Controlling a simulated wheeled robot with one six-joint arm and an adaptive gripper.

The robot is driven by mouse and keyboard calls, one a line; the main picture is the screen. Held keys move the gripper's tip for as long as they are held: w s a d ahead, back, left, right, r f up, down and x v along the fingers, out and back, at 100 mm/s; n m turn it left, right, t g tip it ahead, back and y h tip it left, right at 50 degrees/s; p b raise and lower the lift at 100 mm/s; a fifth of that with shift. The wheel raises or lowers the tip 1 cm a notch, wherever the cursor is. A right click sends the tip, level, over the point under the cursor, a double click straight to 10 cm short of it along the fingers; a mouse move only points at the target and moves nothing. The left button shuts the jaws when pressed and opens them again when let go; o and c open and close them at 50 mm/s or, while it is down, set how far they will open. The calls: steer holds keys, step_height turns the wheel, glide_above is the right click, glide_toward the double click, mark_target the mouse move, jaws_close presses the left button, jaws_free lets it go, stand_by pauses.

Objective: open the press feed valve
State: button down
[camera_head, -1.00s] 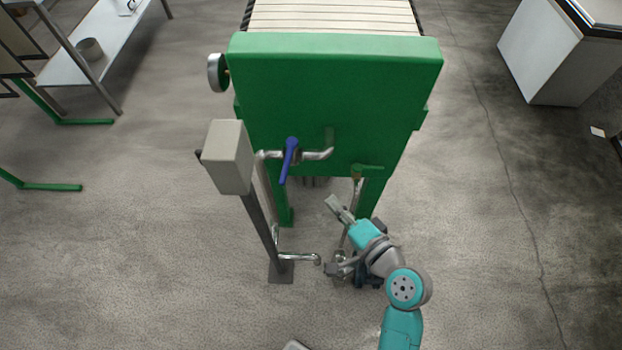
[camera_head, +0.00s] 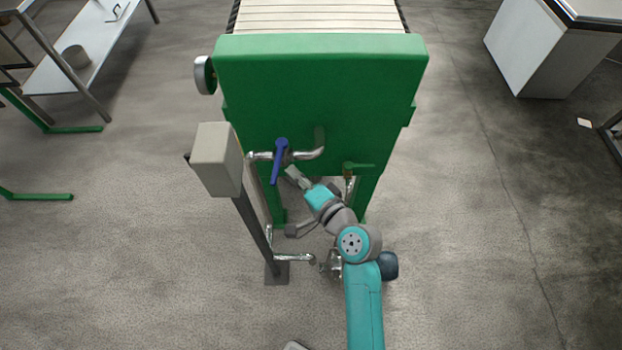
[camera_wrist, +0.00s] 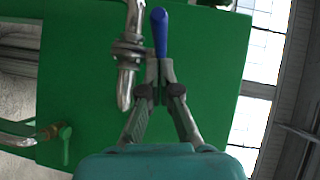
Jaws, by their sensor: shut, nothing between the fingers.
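A blue lever handle (camera_head: 279,160) sits on a short steel pipe (camera_head: 310,153) at the front of the green press (camera_head: 320,95). It hangs nearly straight down, leaning slightly left at its lower end. In the wrist view the blue handle (camera_wrist: 160,32) lies just beyond my fingertips, beside the flanged pipe (camera_wrist: 128,50). My gripper (camera_head: 292,173) is shut and empty, just right of and below the handle. In the wrist view my gripper's fingertips (camera_wrist: 159,68) meet close to the handle's near end; whether they touch cannot be told.
A second valve with a green handle (camera_head: 358,167) sits to the right, and shows lower left in the wrist view (camera_wrist: 65,140). A grey box (camera_head: 215,158) on a post stands left of the pipe. Open floor lies right of the press.

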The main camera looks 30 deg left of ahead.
mark_target(276, 176)
steer(key=shift+s+a+f, duration=0.15)
steer(key=shift+s+a, duration=0.15)
steer(key=shift+a, duration=0.45)
steer(key=shift+s, duration=0.1)
steer(key=shift+s+a, duration=0.4)
steer(key=shift+a, duration=0.2)
steer(key=shift+s+a, duration=0.35)
steer(key=shift+a, duration=0.2)
steer(key=a, duration=0.9)
steer(key=shift+a, duration=0.25)
